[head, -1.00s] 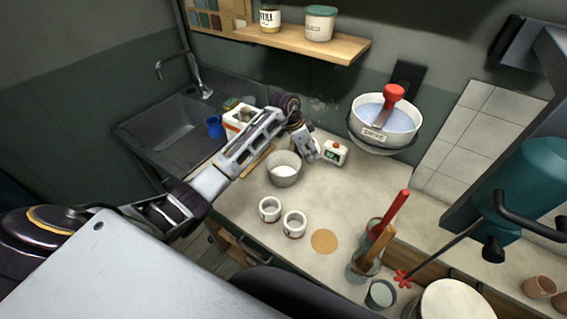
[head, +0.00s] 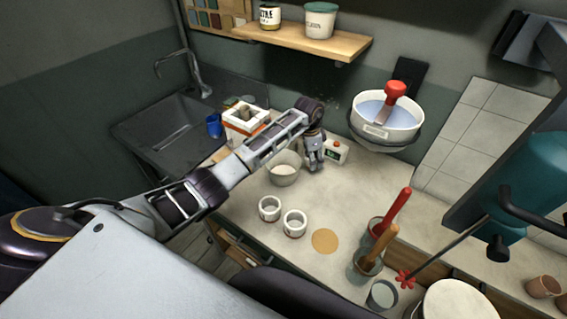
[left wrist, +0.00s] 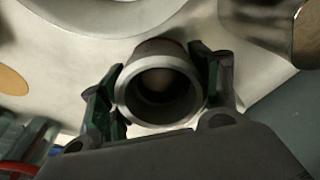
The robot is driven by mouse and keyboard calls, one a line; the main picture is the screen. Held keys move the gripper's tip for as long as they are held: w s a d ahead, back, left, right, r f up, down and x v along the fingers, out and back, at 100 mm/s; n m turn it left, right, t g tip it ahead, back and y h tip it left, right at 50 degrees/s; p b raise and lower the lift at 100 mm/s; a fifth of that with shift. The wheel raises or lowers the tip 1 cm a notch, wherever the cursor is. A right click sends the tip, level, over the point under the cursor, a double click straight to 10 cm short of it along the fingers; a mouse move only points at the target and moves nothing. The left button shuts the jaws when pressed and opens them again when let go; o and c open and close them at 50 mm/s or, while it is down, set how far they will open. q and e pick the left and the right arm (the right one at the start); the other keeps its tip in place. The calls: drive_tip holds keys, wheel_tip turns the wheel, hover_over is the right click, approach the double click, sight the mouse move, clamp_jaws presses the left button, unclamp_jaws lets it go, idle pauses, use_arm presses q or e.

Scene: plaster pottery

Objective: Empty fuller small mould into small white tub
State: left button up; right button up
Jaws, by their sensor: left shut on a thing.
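Two small white moulds (head: 270,208) (head: 294,223) with reddish bands stand side by side on the worktop. The small white tub (head: 285,175) stands behind them with pale stuff inside. My left gripper (head: 316,165) points down close to the tub's right side. In the left wrist view its two fingers (left wrist: 160,95) are shut around a cup-shaped grey thing (left wrist: 127,97), with its open round rim towards the camera and a dark, hollow inside. In the head view this thing is hidden, so I cannot tell which mould it is. My right gripper is out of view.
A white bucket (head: 383,128) holds a red-handled tool. Pots with upright tools stand front right, beyond a round cork mat (head: 325,241).

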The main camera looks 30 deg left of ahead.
use_arm(q)
drive_tip(key=shift+w+d+y, duration=0.25)
drive_tip(key=shift+y, duration=0.05)
drive_tip(key=shift+w+d+f+g+y, duration=0.15)
drive_tip(key=shift+d+f+g+y, duration=0.1)
drive_tip(key=shift+g+y, duration=0.3)
